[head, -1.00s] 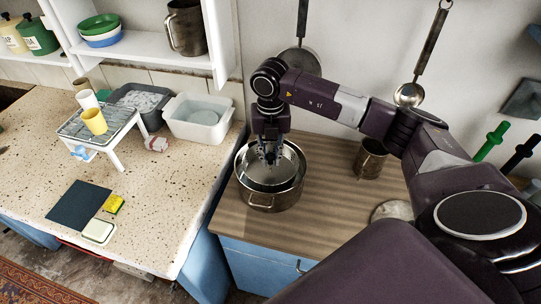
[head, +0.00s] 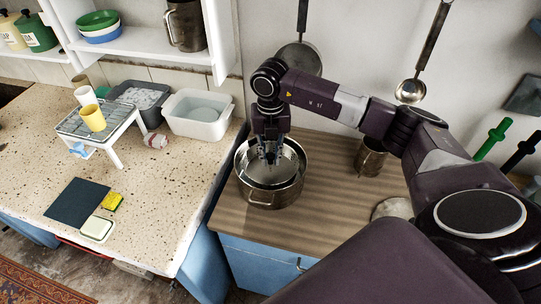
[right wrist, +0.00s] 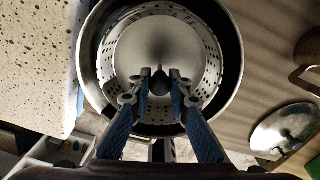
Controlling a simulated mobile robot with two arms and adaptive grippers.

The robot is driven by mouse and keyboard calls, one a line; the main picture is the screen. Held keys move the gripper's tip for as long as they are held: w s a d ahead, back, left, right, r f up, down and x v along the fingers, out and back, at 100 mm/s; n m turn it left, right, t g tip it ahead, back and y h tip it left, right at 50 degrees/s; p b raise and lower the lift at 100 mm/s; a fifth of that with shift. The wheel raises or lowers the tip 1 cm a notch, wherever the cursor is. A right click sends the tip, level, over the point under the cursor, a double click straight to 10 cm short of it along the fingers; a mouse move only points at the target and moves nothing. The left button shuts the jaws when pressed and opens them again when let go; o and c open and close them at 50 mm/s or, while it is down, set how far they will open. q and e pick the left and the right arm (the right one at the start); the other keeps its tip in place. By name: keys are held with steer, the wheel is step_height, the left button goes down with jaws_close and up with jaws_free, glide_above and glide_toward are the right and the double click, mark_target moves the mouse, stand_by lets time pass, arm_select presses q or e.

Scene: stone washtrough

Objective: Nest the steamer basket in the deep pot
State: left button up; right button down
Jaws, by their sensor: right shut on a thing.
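The deep pot (head: 272,198) is a steel pot with side handles, upright on the wooden worktop. It also shows in the right wrist view as a dark ring (right wrist: 234,62). The steamer basket (right wrist: 150,42) is a pale metal basket with a perforated wall, within the pot's rim and off-centre towards the left. In the head view the basket (head: 262,178) shows inside the pot opening; whether it rests on the bottom is unclear. My right gripper (head: 271,158) points down over the pot, its fingertips (right wrist: 159,80) shut on the basket's central post. My left gripper is out of view.
A metal mug (head: 371,158) and a round lid (head: 393,209) are on the worktop right of the pot. The speckled counter on the left holds a white basin (head: 198,125), a rack (head: 97,128) and a dark mat (head: 77,203). A gap separates counter and worktop.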

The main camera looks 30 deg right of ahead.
steer(key=shift+f+b, duration=0.6)
steer(key=shift+f, duration=0.3)
steer(key=shift+f, duration=0.2)
stand_by(0.3)
steer(key=c, duration=1.7)
jaws_free()
steer(key=shift+c, duration=0.2)
steer(key=shift+o, duration=0.6)
steer(key=o, duration=0.4)
